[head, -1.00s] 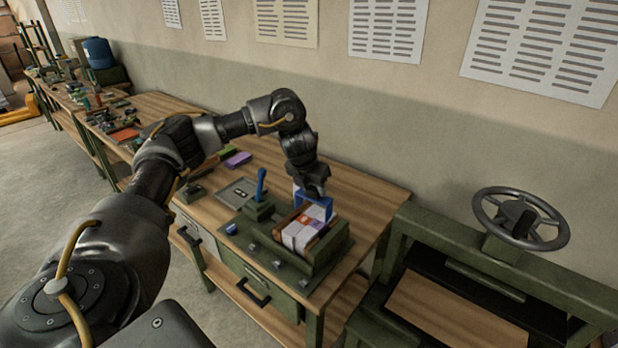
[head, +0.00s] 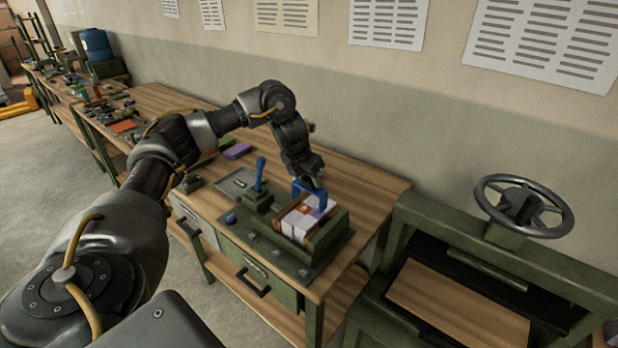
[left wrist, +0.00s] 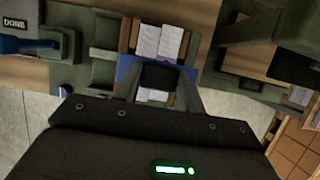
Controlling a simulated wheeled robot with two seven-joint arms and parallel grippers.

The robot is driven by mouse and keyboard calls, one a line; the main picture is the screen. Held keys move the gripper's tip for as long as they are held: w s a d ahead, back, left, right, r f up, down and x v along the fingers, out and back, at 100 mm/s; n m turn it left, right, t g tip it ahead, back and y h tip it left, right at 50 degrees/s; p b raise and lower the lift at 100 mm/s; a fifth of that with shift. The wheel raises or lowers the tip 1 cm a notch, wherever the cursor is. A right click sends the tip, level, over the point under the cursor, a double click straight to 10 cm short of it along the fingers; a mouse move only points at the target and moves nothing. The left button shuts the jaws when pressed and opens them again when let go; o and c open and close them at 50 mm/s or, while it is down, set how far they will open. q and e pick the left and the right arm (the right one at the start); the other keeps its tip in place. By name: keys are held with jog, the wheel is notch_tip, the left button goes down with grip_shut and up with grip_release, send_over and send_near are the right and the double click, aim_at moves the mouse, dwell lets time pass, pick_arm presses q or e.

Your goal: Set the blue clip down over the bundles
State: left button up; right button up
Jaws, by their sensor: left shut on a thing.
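The blue clip (head: 314,198) is at the far end of the paper bundles (head: 301,222). The bundles lie side by side in a green holder (head: 325,240) on the wooden bench. My left gripper (head: 310,184) is shut on the clip from above. In the left wrist view the blue clip (left wrist: 126,66) spans the bundles (left wrist: 158,42) crosswise, with paper showing on both sides of it. The gripper (left wrist: 158,82) partly hides the clip, and I cannot tell whether the clip touches the paper. My right gripper is out of view.
A purple block (head: 237,151) lies farther back. A green press with a handwheel (head: 524,205) stands to the right. Bench top behind the holder is clear.

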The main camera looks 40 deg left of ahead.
aim_at(307, 188)
pick_arm(q)
jog(key=shift+f+b, duration=2.8)
jog(key=shift+f, duration=0.1)
jog(key=shift+f+b, duration=0.9)
jog(key=shift+f, duration=0.7)
jog(key=shift+f, duration=0.1)
jog(key=o, duration=1.1)
jog(key=p+v, duration=0.2)
jog(key=v, duration=0.8)
jog(key=shift+s+r+p, duration=0.25)
jog(key=shift+r+p, duration=0.05)
jog(key=shift+r, duration=0.05)
